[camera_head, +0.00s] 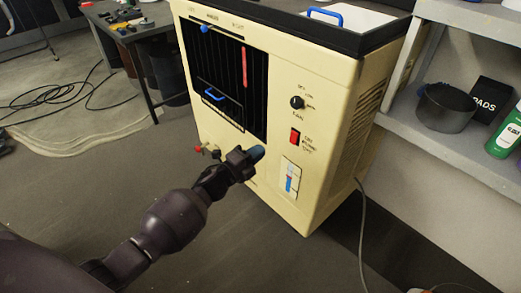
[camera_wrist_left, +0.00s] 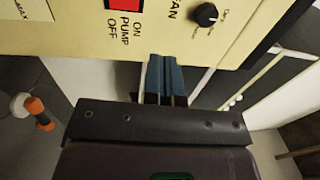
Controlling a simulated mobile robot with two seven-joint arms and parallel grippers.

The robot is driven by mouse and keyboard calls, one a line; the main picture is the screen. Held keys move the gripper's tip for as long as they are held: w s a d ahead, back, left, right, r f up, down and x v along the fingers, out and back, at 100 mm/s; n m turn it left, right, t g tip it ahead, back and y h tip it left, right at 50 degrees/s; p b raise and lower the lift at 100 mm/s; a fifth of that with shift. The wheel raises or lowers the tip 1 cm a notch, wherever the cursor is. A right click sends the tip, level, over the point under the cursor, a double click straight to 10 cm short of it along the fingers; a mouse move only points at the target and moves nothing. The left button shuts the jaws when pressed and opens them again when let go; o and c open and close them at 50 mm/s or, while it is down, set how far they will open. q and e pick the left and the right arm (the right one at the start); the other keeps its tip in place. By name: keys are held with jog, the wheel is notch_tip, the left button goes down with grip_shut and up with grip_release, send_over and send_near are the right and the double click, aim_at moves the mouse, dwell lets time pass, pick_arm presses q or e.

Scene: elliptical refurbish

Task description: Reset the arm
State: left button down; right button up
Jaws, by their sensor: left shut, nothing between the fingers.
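My left gripper (camera_head: 257,153) reaches in from the left in the head view. Its blue fingertips are together with nothing between them, in front of the lower part of a cream machine (camera_head: 334,80). In the left wrist view the fingers (camera_wrist_left: 166,80) point at the machine's panel, near a red switch (camera_wrist_left: 124,4) labelled ON PUMP OFF and a black knob (camera_wrist_left: 207,15). In the head view the red switch (camera_head: 295,137) and knob (camera_head: 297,102) sit to the right of the gripper. I cannot tell whether the fingertips touch the panel. My right gripper is out of view.
A grey shelf (camera_head: 465,65) at the right holds a black pot (camera_head: 445,107), a black box (camera_head: 490,97) and a green bottle (camera_head: 506,132). A workbench (camera_head: 127,22) with tools stands at the back left. A cable (camera_head: 363,235) lies on the floor beside the machine.

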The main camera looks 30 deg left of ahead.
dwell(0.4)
pick_arm(q)
jog(key=s+n+g+y+p, duration=0.6)
jog(key=s+n, duration=1.5)
jog(key=s, duration=1.8)
jog(key=g+p, duration=0.1)
jog(key=p, duration=0.3)
jog(key=shift+d+r+y, duration=0.2)
jog(key=shift+d+y, duration=0.1)
jog(key=shift+d, duration=0.05)
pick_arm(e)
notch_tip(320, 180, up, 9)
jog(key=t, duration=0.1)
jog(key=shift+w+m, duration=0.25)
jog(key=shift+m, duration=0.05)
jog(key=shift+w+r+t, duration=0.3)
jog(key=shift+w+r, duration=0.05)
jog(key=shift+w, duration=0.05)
